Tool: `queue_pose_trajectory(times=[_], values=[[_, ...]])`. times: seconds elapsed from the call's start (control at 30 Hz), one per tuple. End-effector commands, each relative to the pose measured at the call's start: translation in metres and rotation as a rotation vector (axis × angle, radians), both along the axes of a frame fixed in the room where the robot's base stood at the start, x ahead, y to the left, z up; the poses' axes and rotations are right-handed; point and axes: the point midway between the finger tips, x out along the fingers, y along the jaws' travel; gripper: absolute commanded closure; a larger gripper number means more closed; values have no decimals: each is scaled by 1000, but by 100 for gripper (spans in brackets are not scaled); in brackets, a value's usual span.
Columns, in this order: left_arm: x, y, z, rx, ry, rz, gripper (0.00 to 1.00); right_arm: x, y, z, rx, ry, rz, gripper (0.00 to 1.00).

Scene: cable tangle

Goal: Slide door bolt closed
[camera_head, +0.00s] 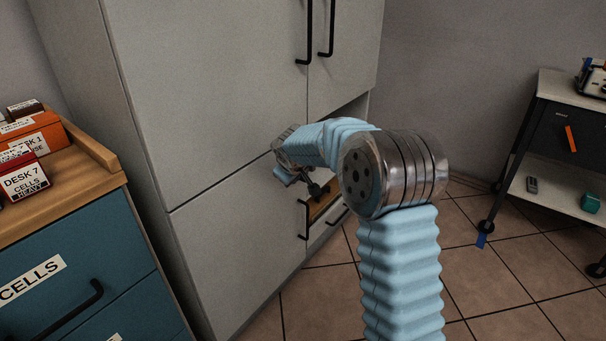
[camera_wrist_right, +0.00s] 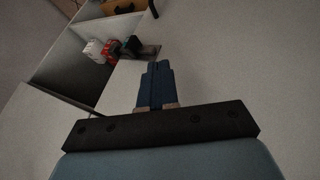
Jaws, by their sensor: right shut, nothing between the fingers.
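The door bolt seems to be the small dark knob with a metal plate (camera_wrist_right: 148,51) at the edge of a pale door panel in the right wrist view. In the head view a small dark fitting (camera_head: 317,190) shows beside my right wrist, at the edge of the grey cabinet door (camera_head: 235,215). My right gripper (camera_wrist_right: 157,66) is shut and empty, its blue fingertips pointing toward the bolt and a little short of it in the picture. I cannot tell whether they touch. How far the bolt is slid is not clear. My left gripper is not in view.
The tall grey cabinet (camera_head: 215,80) has dark upright handles (camera_head: 304,35). An open compartment in the wrist view holds red and white items (camera_wrist_right: 101,49). A teal drawer unit (camera_head: 70,260) stands left, a dark cart (camera_head: 545,130) right. Tiled floor (camera_head: 500,270) between is mostly clear.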

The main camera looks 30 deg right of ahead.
Motion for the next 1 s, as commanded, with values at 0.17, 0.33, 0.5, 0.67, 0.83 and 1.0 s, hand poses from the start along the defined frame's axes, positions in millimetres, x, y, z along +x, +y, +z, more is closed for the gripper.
queue_pose_trajectory(times=[0.17,0.33,0.5,0.67,0.83,1.0], values=[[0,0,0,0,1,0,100,1,-3,6,-9,-5,-2,100],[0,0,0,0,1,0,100,1,-2,5,-8,-5,-2,100],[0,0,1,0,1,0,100,5,-5,-2,-7,-2,-3,100],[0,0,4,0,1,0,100,18,-12,-22,-9,1,-2,100],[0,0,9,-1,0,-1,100,37,-24,-52,-8,0,-4,100],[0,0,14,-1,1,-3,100,55,-35,-77,-6,-1,-5,100]])
